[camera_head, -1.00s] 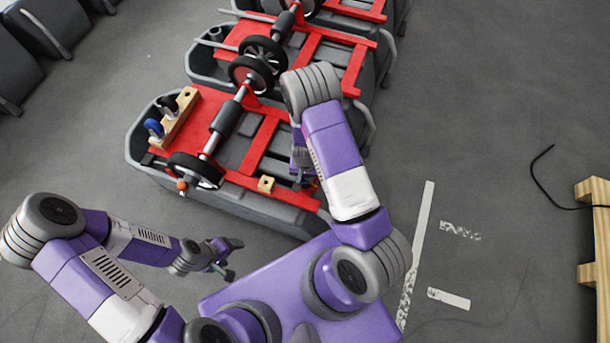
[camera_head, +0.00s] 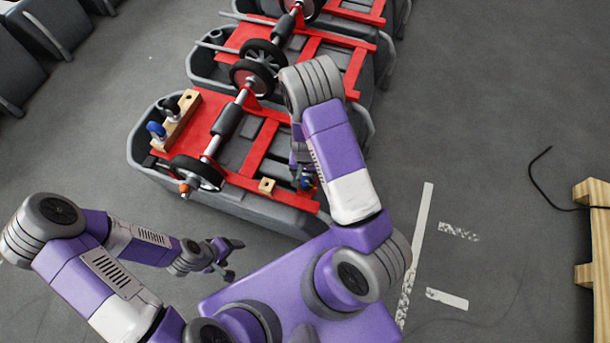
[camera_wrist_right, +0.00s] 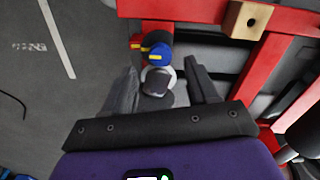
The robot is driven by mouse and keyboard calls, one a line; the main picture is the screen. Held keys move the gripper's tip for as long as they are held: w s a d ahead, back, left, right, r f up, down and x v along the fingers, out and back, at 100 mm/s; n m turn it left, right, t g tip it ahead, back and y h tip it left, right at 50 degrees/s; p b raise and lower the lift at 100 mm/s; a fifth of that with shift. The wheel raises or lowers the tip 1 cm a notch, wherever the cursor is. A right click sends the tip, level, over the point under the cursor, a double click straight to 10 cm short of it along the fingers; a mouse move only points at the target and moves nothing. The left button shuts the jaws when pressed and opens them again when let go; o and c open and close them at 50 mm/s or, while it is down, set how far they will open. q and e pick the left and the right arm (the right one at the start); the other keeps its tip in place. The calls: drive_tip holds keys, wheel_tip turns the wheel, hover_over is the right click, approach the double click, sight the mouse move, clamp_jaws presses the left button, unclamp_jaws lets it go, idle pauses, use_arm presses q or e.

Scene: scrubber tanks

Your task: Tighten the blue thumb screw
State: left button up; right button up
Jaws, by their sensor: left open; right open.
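A blue knob with a yellow mark and dark top, apparently the thumb screw (camera_wrist_right: 160,53), sits at the edge of the red frame (camera_wrist_right: 205,10) in the right wrist view. It also shows in the head view (camera_head: 308,183), partly hidden by my right arm. My right gripper (camera_wrist_right: 160,75) is open, its dark fingers pointing at the knob from either side. A pale and grey round part shows between them. I cannot tell whether they touch anything. In the head view my right gripper (camera_head: 300,160) is largely hidden. My left gripper (camera_head: 230,259) is open and empty, in front of the tank.
The grey tank (camera_head: 137,150) carries a red frame with an axle and black wheels (camera_head: 197,172). A wooden block (camera_head: 180,118) holds small casters, one blue (camera_head: 156,130). A small wooden cube (camera_head: 267,186) sits near the knob. A pallet (camera_head: 590,240) stands at right.

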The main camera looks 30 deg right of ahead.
sight(305, 181)
drive_tip(key=shift+r+p, duration=0.35)
drive_tip(key=shift+r, duration=1.15)
drive_tip(key=s+a+f+n+y, duration=0.2)
drive_tip(key=s+a+n+y, duration=0.2)
drive_tip(key=s+a, duration=0.8)
drive_tip(key=shift+a, duration=0.6)
